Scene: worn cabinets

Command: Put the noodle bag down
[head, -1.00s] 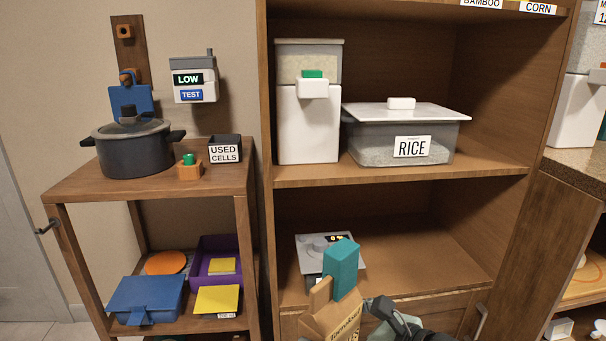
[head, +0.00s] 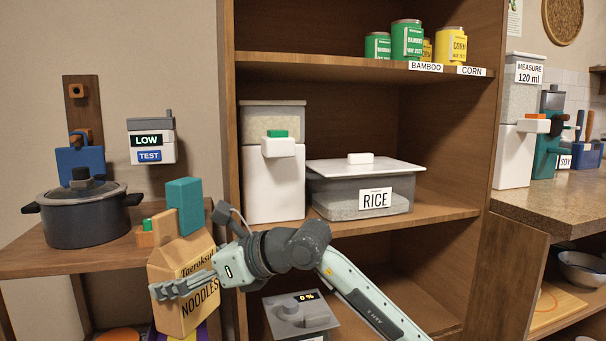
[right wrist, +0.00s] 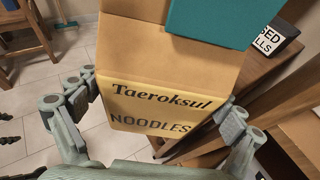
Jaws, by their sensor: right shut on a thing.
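The bag is held roughly upright in front of the small wooden side table (head: 90,262). In the right wrist view the bag (right wrist: 165,100) fills the middle, between the two fingers of my right gripper (right wrist: 150,112). The bag's bottom is not clear of what is behind it.
A dark lidded pot (head: 80,217) stands on the side table, left of the bag. The cabinet shelf holds a white dispenser (head: 275,185) and a RICE box (head: 340,205). A scale-like device (head: 300,315) reading 0 % sits on the lower shelf. The floor (right wrist: 75,140) shows left of the bag.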

